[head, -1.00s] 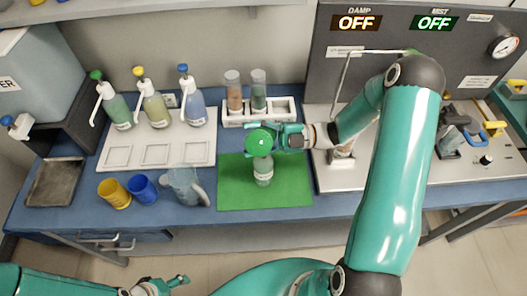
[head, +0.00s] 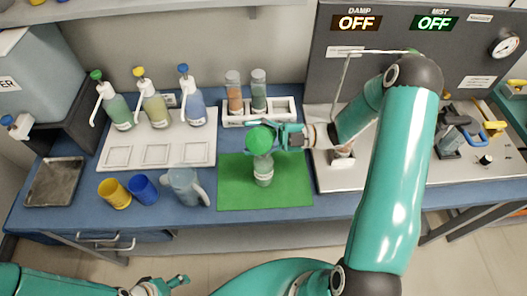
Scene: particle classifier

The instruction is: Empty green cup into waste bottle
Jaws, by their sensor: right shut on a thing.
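The green cup (head: 259,140) is held by my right gripper (head: 282,138) above the green mat. It shows as a smooth, plain green round face, and its opening is not visible, so it looks tipped over. My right gripper is shut on its side from the right. The clear bottle with a pale label (head: 263,174) stands upright on the green mat (head: 230,190), right below the cup. The cup hides the bottle's mouth, and I cannot tell whether they touch. My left gripper (head: 176,281) is low at the bottom edge, away from the bench; its finger opening is unclear.
A yellow cup (head: 114,194), a blue cup (head: 143,190) and a clear jug (head: 185,186) stand left of the mat. Pump bottles (head: 156,110) stand on a white tray behind. A white rack (head: 285,111) with two tubes is behind the mat.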

